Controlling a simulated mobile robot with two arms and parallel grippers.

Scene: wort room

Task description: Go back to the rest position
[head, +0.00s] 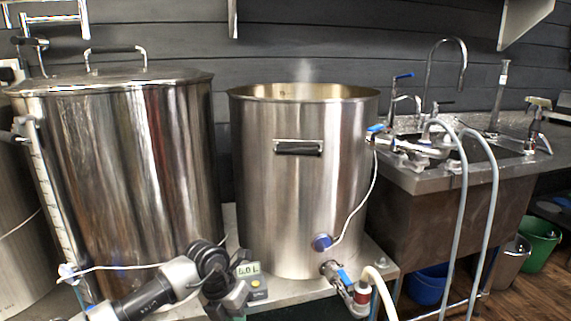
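My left arm comes in from the lower left, with its dark gripper (232,296) at the bottom of the view, in front of the steel stand. Its fingers are small and dark, and I cannot tell whether they are open or shut. A small meter (249,269) with a lit display, which seems to read 6.0 L, sits right beside the gripper. I cannot tell whether they touch. My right gripper is not in view.
A lidded steel kettle (140,160) stands at left and an open steel kettle (300,190) stands in the middle. A valve with a hose (385,290) sticks out at its base. A sink (450,165) with taps and looping hoses is at right, with buckets (540,245) below.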

